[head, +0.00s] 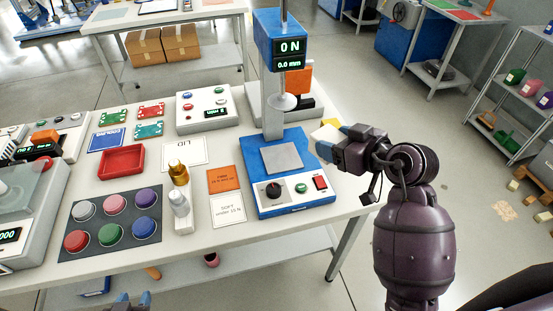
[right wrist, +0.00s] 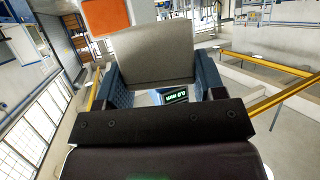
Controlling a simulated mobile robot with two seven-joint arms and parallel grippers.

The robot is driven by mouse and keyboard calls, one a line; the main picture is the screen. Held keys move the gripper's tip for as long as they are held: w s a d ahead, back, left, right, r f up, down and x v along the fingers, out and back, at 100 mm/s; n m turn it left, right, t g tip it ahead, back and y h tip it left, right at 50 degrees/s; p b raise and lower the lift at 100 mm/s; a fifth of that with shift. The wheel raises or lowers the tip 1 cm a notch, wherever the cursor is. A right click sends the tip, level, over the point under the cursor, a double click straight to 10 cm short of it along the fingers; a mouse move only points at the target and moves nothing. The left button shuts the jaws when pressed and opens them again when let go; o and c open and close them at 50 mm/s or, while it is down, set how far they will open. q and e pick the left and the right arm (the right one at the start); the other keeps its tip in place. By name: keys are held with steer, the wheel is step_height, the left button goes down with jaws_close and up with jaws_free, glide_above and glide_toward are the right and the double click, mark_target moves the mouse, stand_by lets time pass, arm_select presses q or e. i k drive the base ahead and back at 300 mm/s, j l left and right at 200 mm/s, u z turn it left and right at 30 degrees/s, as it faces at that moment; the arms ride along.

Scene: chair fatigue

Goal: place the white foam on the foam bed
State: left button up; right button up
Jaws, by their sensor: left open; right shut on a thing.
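My right gripper (head: 338,145) is shut on a pale block, the white foam (head: 325,133), at the right edge of the blue test machine (head: 286,203). In the right wrist view the foam (right wrist: 155,55) looks grey and sits between the two blue fingers (right wrist: 157,82). The machine has a bare grey square plate (head: 282,158), apparently the foam bed, under a round presser (head: 284,102). The foam is to the right of this plate; its height above the table is unclear. My left gripper (head: 133,302) is open at the bottom edge, only its blue tips showing.
Floor is open right of the table.

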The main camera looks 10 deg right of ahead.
mark_target(282, 157)
steer(key=k+j, duration=0.1)
steer(key=j, duration=0.35)
steer(key=k+j, duration=0.15)
steer(key=j, duration=0.3)
steer(key=k+j, duration=0.1)
steer(key=j, duration=0.35)
